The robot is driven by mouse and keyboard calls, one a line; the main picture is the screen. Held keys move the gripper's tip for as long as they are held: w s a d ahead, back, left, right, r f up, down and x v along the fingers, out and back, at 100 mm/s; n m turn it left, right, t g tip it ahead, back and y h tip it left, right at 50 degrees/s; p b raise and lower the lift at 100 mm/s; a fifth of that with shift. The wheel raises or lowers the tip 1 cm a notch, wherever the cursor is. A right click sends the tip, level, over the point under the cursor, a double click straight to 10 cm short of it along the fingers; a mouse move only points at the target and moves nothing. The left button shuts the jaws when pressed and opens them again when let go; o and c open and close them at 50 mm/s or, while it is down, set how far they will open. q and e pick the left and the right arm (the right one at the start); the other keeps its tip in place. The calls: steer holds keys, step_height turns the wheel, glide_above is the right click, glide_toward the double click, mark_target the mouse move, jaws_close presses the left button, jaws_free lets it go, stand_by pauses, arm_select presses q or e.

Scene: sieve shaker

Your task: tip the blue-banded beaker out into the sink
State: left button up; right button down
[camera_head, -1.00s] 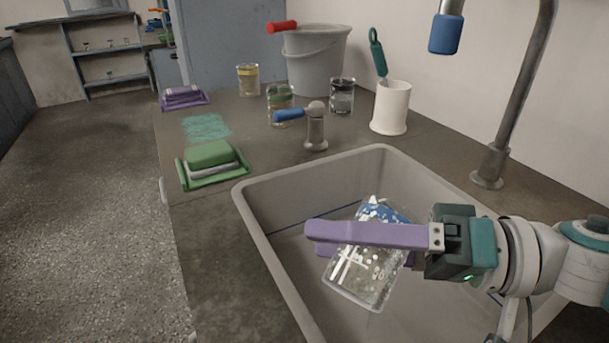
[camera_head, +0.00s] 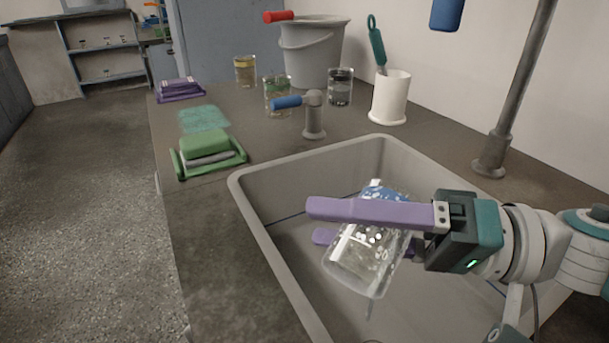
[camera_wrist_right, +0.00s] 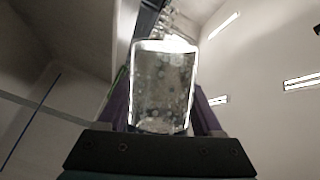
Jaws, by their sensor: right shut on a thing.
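The blue-banded beaker (camera_head: 368,262) is clear glass with pale specks on it, and its blue band (camera_head: 384,192) shows at its upper end. It is steeply tilted above the sink (camera_head: 262,218), with its lower end toward the front. A thin streak hangs below its lower edge. My right gripper (camera_head: 318,222), with purple fingers, is shut around the beaker's side; one finger crosses in front and hides part of it. In the right wrist view the beaker (camera_wrist_right: 163,90) stands between the fingers. My left gripper is out of view.
A tap post (camera_head: 495,160) stands at the sink's right. A blue-handled grey valve (camera_head: 314,115) stands behind the sink. Further back are a yellow-banded beaker (camera_head: 245,71), a green-banded beaker (camera_head: 277,95), another beaker (camera_head: 340,87), a bucket (camera_head: 315,55) and a white pot (camera_head: 390,98). A green-topped block (camera_head: 206,150) lies left.

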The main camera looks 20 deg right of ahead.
steer(key=shift+f+m+b, duration=0.2)
steer(key=shift+m+b, duration=0.1)
steer(key=shift+b, duration=0.25)
steer(key=shift+w+d+f+m+y, duration=0.1)
steer(key=shift+w+d+m+y, duration=0.1)
steer(key=shift+d+m+y, duration=0.1)
steer(key=shift+w+d+f+m+t, duration=0.2)
steer(key=shift+d+m+t, duration=0.1)
steer(key=shift+m, duration=0.2)
stand_by(0.5)
steer(key=shift+w+d+r+m+t+y+p, duration=0.2)
steer(key=shift+r+m+t+y+p, duration=0.15)
steer(key=shift+m, duration=0.55)
stand_by(0.5)
steer(key=shift+r, duration=0.2)
